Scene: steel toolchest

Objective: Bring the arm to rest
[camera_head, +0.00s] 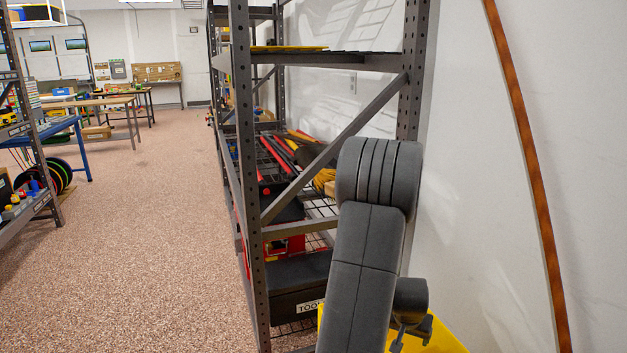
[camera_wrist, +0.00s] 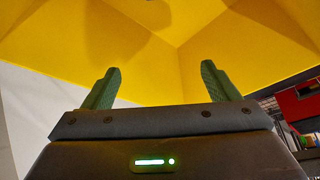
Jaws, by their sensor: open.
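My arm stands folded in front of the steel shelf rack (camera_head: 241,150) in the head view, close to the white wall. My gripper shows in the wrist view (camera_wrist: 160,82), with its two green fingers wide apart and nothing between them. A yellow surface (camera_wrist: 110,45) with angled faces fills the upper part of the wrist view beyond the fingertips; I cannot tell the distance. In the head view, a yellow object (camera_head: 442,338) shows behind the lower end of my arm, partly hidden.
The rack holds a black box (camera_head: 290,278) with a partly hidden label and several long tools. An orange-brown strip (camera_head: 530,160) runs down the white wall (camera_head: 470,120) at right. A blue table (camera_head: 62,125) stands at left. The speckled floor (camera_head: 150,230) between is clear.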

